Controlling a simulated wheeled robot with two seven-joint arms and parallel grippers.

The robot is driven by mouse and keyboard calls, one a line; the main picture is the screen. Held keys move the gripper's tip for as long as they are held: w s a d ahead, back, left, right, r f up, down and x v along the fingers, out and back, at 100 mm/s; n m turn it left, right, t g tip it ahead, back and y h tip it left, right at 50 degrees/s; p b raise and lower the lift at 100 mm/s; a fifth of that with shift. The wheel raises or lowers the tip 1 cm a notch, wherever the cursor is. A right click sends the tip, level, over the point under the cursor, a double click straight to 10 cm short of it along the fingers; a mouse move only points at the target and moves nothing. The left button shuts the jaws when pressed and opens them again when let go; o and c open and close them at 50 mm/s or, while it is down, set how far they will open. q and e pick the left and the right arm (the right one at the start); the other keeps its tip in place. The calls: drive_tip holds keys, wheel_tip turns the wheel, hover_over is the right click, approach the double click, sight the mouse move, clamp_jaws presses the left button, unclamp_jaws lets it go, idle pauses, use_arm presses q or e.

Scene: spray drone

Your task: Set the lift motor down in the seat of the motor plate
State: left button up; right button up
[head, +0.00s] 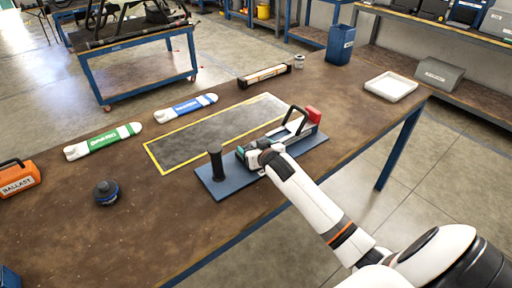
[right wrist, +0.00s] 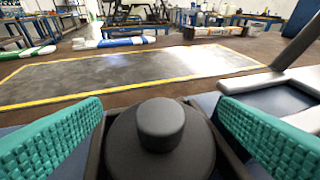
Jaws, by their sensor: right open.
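My right gripper (head: 252,155) is low over the blue motor plate (head: 216,188) on the brown table. In the right wrist view its teal fingers stand apart, one on each side of the lift motor (right wrist: 160,150), a dark round body with a short knob on top. Blue plate surface shows beside the fingers. The motor looks upright; its underside and the seat are hidden, so I cannot tell how fully it sits. In the head view the gripper hides it. My left gripper is not in view.
A black post (head: 215,162) stands on the plate's left end, and a black handle (head: 295,118) and red block (head: 313,114) at its right. A yellow-edged mat (head: 205,137) lies behind. A dark round part (head: 107,192) and orange ballast (head: 18,180) are at left.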

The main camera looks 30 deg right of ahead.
drive_tip(key=shift+r, duration=0.15)
drive_tip(key=v, duration=1.2)
drive_tip(key=shift+p, duration=0.35)
